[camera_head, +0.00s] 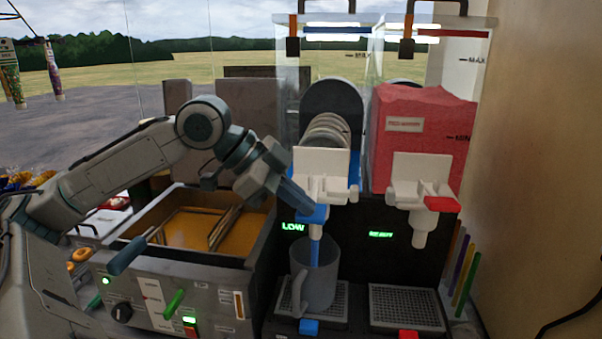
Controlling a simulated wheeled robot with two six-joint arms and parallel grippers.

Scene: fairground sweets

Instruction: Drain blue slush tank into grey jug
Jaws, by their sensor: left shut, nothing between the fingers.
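The blue slush tank (292,90) is the left one of two clear tanks. It looks nearly empty, with its pale spiral auger bare and a little blue at the bottom. Its display (293,227) reads LOW in green. The white tap (320,165) has a blue lever (313,215). A blue stream (314,250) runs down from the tap into the grey jug (321,286), which stands upright on the left drip tray, handle to the left. The jug's inside level is hidden. My left gripper (302,205) is shut and empty, its tips at the blue lever, seemingly touching it. My right gripper is out of view.
The right tank holds red slush (423,125); its tap has a red lever (441,204) above an empty drip tray (404,307). A fryer (185,285) with amber oil and a basket stands left, under my left arm. Coloured straws (464,275) stand at the right wall.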

